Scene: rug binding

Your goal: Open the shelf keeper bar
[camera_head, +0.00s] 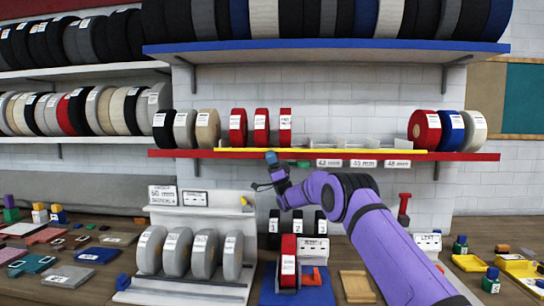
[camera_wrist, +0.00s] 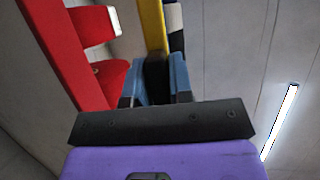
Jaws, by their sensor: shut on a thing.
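The yellow keeper bar (camera_head: 395,152) runs along the front of the red shelf (camera_head: 470,156), before the reels. My gripper (camera_head: 271,158) is at the bar's left half, reaching up from below. The red shelf (camera_wrist: 52,45) shows at the left there. The gripped stretch of the bar is partly hidden by the fingers.
Three red reels (camera_head: 261,127) stand behind the bar near my gripper. A red, a blue and a cream reel (camera_head: 474,127) stand at the right end. A blue shelf (camera_head: 330,46) hangs above. A rack of grey reels (camera_head: 202,253) stands on the bench below.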

